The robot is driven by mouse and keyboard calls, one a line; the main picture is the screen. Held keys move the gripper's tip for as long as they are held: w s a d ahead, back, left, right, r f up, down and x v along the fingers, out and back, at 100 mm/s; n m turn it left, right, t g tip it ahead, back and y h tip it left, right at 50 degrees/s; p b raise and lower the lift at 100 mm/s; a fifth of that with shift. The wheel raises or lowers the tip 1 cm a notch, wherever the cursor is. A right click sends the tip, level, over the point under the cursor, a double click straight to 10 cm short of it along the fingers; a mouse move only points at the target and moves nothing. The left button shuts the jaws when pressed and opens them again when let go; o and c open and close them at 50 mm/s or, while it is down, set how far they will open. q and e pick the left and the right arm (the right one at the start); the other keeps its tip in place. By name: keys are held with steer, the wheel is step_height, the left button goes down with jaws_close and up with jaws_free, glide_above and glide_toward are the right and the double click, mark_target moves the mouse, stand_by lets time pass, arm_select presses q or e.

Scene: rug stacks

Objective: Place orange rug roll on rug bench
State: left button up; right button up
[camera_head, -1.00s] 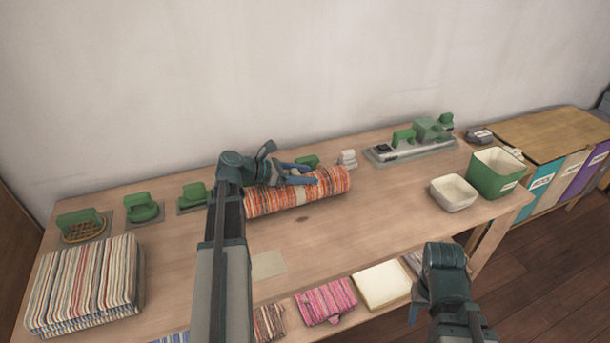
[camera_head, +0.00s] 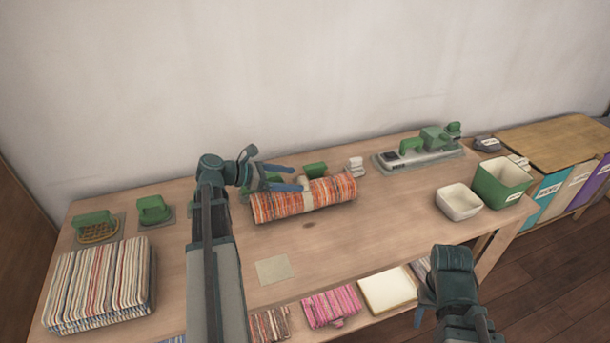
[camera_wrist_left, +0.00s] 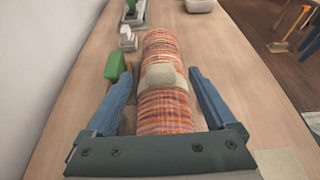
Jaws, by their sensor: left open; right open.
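The orange striped rug roll (camera_head: 325,196) lies on the wooden rug bench (camera_head: 370,225), a beige band (camera_head: 306,190) around its middle. My left gripper (camera_head: 300,178) is open at the left part of the roll. In the left wrist view the rug roll (camera_wrist_left: 165,112) lies between the blue fingers of my left gripper (camera_wrist_left: 160,85), with a gap visible on each side. Whether the fingers are level with the roll or above it is hard to tell. My right gripper (camera_head: 423,298) hangs by the bench's front edge, its fingers mostly hidden; it holds nothing visible.
A folded striped rug stack (camera_head: 100,285) lies at the left. Green-handled tools (camera_head: 155,208) stand along the back, and a green block (camera_head: 316,170) is close behind the roll. A white bowl (camera_head: 459,201) and green bin (camera_head: 500,183) stand at the right. The bench middle is clear.

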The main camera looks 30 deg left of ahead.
arm_select(q)
steer(key=shift+p+v, duration=0.55)
steer(key=shift+v, duration=1.6)
